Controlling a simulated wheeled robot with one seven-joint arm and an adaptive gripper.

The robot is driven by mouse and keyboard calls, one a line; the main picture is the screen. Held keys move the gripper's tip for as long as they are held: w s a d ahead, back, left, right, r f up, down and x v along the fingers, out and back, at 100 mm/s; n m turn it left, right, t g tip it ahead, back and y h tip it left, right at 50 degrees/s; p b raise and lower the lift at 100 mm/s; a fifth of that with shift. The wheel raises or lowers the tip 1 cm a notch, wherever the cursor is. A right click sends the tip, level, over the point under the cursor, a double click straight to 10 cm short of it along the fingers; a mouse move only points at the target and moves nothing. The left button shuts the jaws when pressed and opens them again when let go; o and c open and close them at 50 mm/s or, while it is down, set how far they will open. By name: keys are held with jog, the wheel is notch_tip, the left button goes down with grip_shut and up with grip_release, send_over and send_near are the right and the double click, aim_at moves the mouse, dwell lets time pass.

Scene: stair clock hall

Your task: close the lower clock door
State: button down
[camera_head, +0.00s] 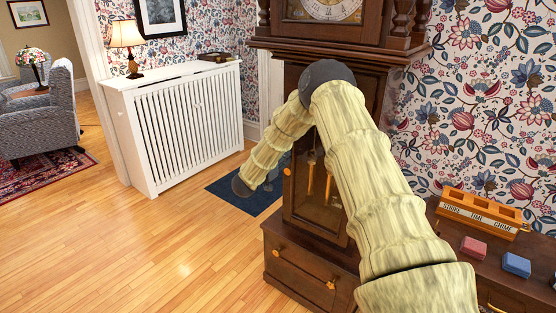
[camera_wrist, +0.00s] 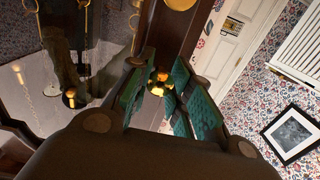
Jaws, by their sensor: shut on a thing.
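The tall dark wooden clock has a lower glazed door (camera_head: 289,203), partly covered by my arm in the head view. Brass weights (camera_head: 311,178) show through its glass. In the wrist view the door's wooden frame (camera_wrist: 170,38) rises above my gripper (camera_wrist: 160,93). Its green-padded fingers are closed around a small brass knob (camera_wrist: 158,77) on that frame. In the head view my gripper is small and mostly hidden near the door's left edge. My arm hides much of the case, and I cannot tell how wide the door's gap is.
A dark blue mat (camera_head: 232,197) lies left of the clock, with bare wooden floor in front. A white slatted radiator cover (camera_head: 183,132) stands at the wall. At right, a cabinet holds an orange labelled tray (camera_head: 479,212), a pink block (camera_head: 473,247) and a blue block (camera_head: 516,264).

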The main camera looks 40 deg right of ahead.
jog(key=shift+s+f, duration=0.1)
jog(key=c, duration=1.2)
grip_release()
jog(key=shift+d, duration=0.1)
jog(key=shift+c, duration=0.2)
jog(key=shift+a, duration=0.2)
jog(key=shift+a, duration=0.25)
jog(key=v, duration=1.1)
jog(key=shift+s+a, duration=0.1)
jog(key=shift+a, duration=0.05)
